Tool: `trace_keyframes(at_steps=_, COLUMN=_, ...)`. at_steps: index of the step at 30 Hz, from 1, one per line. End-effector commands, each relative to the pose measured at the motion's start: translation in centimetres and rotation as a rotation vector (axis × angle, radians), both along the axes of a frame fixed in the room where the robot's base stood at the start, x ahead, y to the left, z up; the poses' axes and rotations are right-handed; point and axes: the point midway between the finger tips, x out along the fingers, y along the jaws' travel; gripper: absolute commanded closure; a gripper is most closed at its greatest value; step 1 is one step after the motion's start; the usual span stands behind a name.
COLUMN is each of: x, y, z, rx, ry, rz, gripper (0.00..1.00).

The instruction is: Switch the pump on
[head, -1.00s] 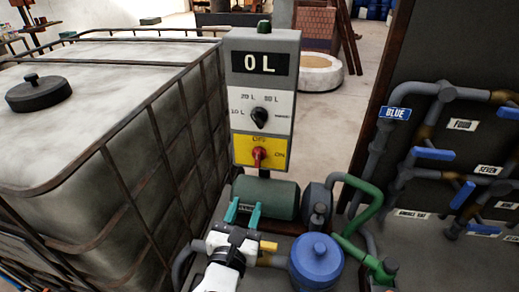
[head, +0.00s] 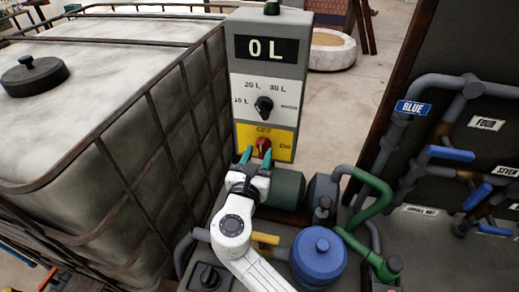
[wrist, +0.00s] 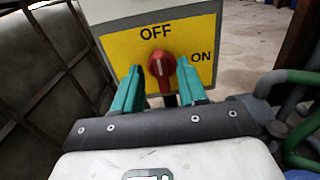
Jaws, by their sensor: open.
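The pump's red rotary switch (head: 264,147) sits on a yellow plate (head: 283,148) low on the grey control box (head: 283,71). In the wrist view the red switch (wrist: 161,66) has its white mark pointing up, near the word OFF; ON is to the right. My gripper (head: 257,156) is open, with its teal fingers just below and around the switch. In the wrist view, the fingers of my gripper (wrist: 161,84) stand left and right of the knob, with a gap on each side. The green pump body (head: 288,189) is partly hidden behind my gripper.
The display reads 0 L above a black litre dial (head: 264,106). A large caged tank (head: 120,150) stands close on the left. A blue canister (head: 319,257), green pipe (head: 368,190) and blue-handled valves (head: 451,154) are on the right.

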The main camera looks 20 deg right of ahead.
Motion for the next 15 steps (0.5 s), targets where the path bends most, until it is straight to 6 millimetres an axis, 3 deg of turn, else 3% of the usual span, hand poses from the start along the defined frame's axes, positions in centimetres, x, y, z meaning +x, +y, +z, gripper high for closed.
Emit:
trace_keyframes(at_steps=6, x=1.26, y=-0.92, z=0.01, rx=0.000, ry=0.000, rz=0.000, gripper=0.58)
trace_keyframes(at_steps=15, x=1.37, y=-0.99, z=-0.02, rx=0.000, ry=0.000, rz=0.000, gripper=0.59)
